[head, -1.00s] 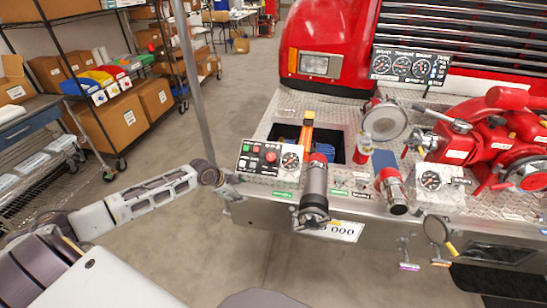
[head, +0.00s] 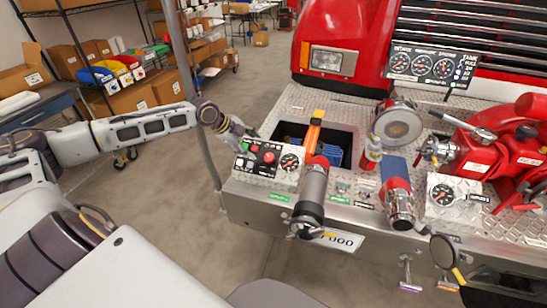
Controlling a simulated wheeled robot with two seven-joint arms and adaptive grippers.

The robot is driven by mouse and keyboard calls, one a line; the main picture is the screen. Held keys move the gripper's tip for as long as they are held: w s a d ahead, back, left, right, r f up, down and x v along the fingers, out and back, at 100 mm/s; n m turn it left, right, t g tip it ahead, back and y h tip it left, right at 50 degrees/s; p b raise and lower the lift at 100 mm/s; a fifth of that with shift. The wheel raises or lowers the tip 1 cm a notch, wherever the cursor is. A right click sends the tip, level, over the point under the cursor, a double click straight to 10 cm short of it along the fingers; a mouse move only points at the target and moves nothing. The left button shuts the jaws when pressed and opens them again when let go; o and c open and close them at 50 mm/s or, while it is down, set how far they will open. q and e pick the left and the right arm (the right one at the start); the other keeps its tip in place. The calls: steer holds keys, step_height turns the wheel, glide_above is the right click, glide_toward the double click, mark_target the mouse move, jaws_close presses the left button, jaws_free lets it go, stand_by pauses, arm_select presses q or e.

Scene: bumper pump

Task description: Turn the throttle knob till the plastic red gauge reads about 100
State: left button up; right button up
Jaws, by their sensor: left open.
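A small control panel (head: 259,171) with coloured buttons and a red knob (head: 269,157) stands at the left edge of the truck's bumper deck. A round dial gauge (head: 290,162) sits at the panel's right end; its reading is too small to tell. Another round gauge (head: 443,193) is on a plate to the right, and I cannot tell which gauge is the plastic red one. My left gripper (head: 247,138) is open and empty, just above and behind the panel's upper left edge, close to the buttons. My right gripper is out of view.
A grey cylinder with a red collar (head: 312,188) stands right of the panel. An open bin (head: 342,139) with an orange-handled tool lies behind. A vertical post (head: 190,75) rises behind my left arm.

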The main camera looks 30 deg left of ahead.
mark_target(268, 157)
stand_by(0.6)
arm_select(q)
steer(key=shift+f, duration=0.1)
steer(key=shift+x, duration=6.7)
steer(key=shift+c, duration=0.3)
steer(key=c, duration=1)
